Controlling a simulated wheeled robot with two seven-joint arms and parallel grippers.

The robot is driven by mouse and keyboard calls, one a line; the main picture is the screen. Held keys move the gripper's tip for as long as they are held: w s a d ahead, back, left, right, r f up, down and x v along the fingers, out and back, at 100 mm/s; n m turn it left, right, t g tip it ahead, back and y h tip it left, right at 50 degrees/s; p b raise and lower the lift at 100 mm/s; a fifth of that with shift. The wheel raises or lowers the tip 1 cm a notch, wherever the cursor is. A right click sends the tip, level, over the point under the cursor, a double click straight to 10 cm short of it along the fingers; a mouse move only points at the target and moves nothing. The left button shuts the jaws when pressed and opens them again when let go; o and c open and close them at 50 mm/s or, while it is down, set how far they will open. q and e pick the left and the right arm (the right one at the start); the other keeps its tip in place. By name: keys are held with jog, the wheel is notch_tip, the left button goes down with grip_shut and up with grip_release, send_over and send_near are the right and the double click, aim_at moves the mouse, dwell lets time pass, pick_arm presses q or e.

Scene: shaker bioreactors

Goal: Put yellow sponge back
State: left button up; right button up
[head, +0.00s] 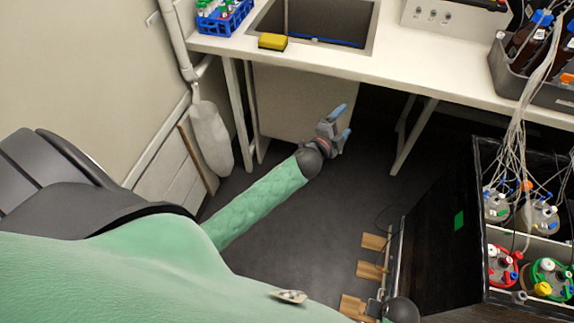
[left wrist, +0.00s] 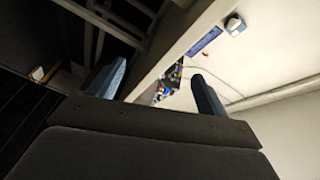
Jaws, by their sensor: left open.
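The yellow sponge (head: 273,41), with a dark underside, lies on the white counter at the front left edge of the sink (head: 318,12). My left gripper (head: 342,124) is open and empty. In the head view it is in front of the counter and appears below its edge, apart from the sponge. Its two blue fingers also show spread in the left wrist view (left wrist: 155,85), with nothing between them. The sponge cannot be made out in the left wrist view.
A blue rack (head: 222,20) of capped tubes stands left of the sponge. The white counter (head: 420,62) has an overhanging front edge and legs. A grey tub (head: 515,82) of bottles sits at right. Bioreactor vessels (head: 545,215) with tubing stand lower right. The dark floor below is open.

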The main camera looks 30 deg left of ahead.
pick_arm(q)
jog(key=s+a+f+n+g+y, duration=0.3)
jog(key=s+f+n+g, duration=0.6)
jog(key=s+f, duration=1)
jog(key=s+d+f+n+g, duration=0.2)
jog(key=s+f+g, duration=0.1)
jog(key=s, duration=0.6)
jog(key=s+d+f+n+g+h, duration=0.1)
jog(key=s+d+f+n+g, duration=0.1)
jog(key=s+f, duration=0.4)
jog(key=s+d+g, duration=0.1)
jog(key=s+g, duration=0.1)
jog(key=s, duration=0.2)
jog(key=shift+s+d+n+g, duration=0.25)
jog(key=shift+d+n+g, duration=0.05)
